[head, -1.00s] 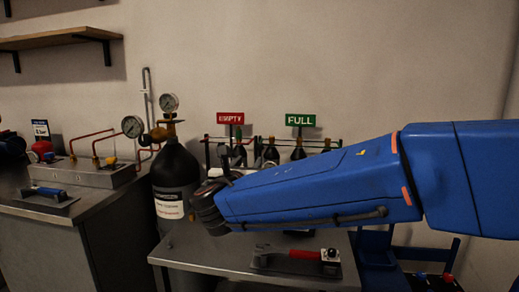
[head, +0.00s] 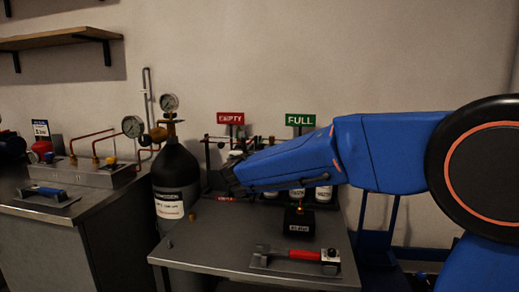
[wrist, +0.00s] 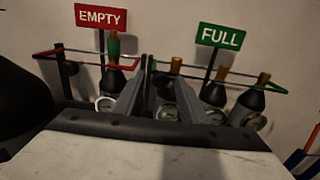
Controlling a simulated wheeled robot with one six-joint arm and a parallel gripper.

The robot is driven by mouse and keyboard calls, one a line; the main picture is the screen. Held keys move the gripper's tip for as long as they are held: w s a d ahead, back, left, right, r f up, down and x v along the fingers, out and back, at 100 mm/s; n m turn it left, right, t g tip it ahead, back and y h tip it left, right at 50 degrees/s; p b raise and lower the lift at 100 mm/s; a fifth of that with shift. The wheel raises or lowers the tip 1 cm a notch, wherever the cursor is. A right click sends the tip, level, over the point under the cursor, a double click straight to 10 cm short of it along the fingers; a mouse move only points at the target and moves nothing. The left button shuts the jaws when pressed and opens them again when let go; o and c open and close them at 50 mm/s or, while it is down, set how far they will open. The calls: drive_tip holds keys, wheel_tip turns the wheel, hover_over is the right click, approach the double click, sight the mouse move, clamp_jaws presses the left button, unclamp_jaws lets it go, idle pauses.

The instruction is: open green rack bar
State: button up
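The green rack bar (wrist: 225,75) runs under the green FULL sign (wrist: 221,37) in the wrist view, in front of small cylinders. Its left end is close to my fingertips. My gripper (wrist: 148,66) shows as two grey fingers slanting together toward their tips. A narrow gap seems to show between the tips; I cannot tell whether they touch the bar. In the head view my gripper (head: 230,178) is in front of the rack's left part, and my arm hides much of the green side.
A large black cylinder (head: 175,172) stands left of my gripper. A black box (head: 298,222) and a red-handled tool (head: 300,254) are on the bench (head: 215,245).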

drive_tip(key=shift+w+d, duration=0.15)
drive_tip(key=shift+w, duration=0.5)
clamp_jaws()
drive_tip(key=shift+r, duration=0.15)
